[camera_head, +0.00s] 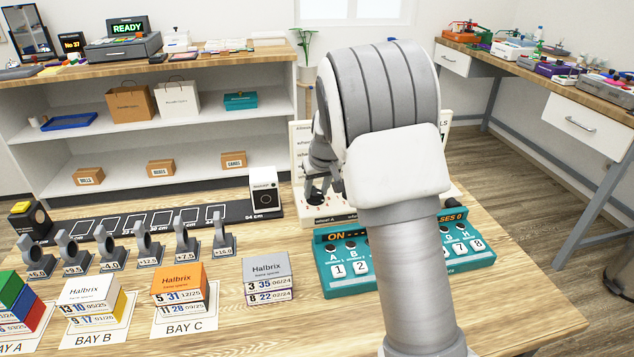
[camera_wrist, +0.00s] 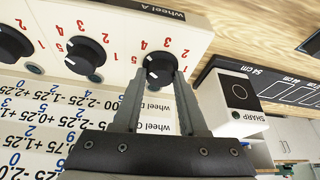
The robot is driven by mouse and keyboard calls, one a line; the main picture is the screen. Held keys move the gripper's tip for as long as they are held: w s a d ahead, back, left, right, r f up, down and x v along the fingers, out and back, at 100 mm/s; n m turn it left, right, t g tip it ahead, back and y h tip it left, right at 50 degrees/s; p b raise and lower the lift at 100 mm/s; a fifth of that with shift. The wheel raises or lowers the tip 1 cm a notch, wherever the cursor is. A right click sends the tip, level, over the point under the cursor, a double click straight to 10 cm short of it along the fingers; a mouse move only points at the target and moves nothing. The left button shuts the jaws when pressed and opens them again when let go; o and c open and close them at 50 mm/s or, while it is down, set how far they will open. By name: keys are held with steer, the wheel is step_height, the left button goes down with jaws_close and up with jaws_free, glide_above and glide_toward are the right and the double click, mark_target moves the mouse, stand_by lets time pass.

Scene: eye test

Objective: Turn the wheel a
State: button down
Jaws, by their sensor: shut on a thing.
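My gripper (camera_wrist: 163,77) is shut on a black round knob (camera_wrist: 159,64), with one finger on each side of it. Red numerals circle this knob on a cream panel (camera_wrist: 120,30). The label "wheel A" (camera_wrist: 157,9) is on the panel edge near this knob. Where its pointer stands is not clear. Two more black knobs, a middle one (camera_wrist: 87,55) and a left one (camera_wrist: 12,43), sit on the same panel. In the head view my gripper (camera_head: 322,190) is at the panel's left end (camera_head: 308,216), and my arm hides much of the panel.
A teal box (camera_head: 335,287) with numbered tiles stands in front of the panel. A white device (camera_head: 264,188) stands close to its left. A printed number chart (camera_wrist: 45,125) is beside the panel. Ring stands and small boxes fill the table's left.

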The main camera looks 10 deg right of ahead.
steer(key=shift+a+r+m+h+p, duration=0.1)
steer(key=shift+m+h+p, duration=0.2)
steer(key=shift+m+p, duration=0.4)
steer(key=shift+c, duration=2.2)
jaws_free()
steer(key=p+v, duration=0.4)
steer(key=v, duration=1.3)
steer(key=shift+s+r, duration=0.15)
